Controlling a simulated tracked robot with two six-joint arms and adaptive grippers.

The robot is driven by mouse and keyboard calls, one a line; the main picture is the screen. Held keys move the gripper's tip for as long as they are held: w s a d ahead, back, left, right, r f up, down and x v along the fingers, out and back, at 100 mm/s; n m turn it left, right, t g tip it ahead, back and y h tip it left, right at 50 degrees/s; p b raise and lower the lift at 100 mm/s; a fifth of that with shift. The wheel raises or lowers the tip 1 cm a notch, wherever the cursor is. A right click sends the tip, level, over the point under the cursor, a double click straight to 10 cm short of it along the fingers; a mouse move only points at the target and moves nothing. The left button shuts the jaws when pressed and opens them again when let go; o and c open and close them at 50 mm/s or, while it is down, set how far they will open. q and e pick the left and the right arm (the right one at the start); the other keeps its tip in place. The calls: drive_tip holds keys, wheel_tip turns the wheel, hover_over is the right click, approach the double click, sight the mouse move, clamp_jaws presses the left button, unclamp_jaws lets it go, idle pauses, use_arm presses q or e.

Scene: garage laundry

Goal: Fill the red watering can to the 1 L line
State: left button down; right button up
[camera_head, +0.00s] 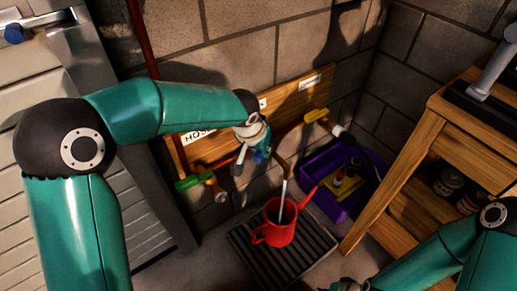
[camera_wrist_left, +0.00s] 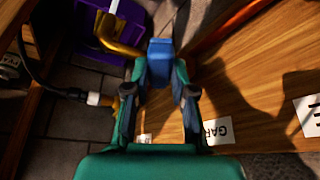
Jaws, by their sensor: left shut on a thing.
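The red watering can (camera_head: 279,226) stands upright on a floor grate, its spout pointing up and right. A pale stream (camera_head: 284,190), which looks like water, runs from the brass tap spout (camera_wrist_left: 118,47) down into the can. The can's 1 L line and water level cannot be made out. My left gripper (camera_head: 256,150) is at the wall board, shut on the blue tap handle; in the left wrist view the blue handle (camera_wrist_left: 160,50) sits between the fingertips. My right gripper (camera_head: 347,286) is partly cut off at the bottom edge; its jaws are unclear.
A green-handled tap (camera_head: 188,184) is left on the wooden board (camera_head: 205,146); a yellow-handled tap (camera_head: 316,116) is right. A purple crate (camera_head: 327,204) with bottles stands right of the can. A wooden bench (camera_head: 440,130) fills the right. The drain grate (camera_head: 300,262) lies under the can.

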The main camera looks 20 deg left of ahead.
use_arm(q)
drive_tip(key=shift+s, duration=0.15)
drive_tip(key=c, duration=1)
unclamp_jaws()
drive_tip(key=shift+o, duration=0.2)
drive_tip(key=shift+r, duration=0.1)
drive_tip(key=v, duration=1.1)
drive_tip(key=shift+r, duration=0.35)
drive_tip(key=shift+s+a, duration=0.1)
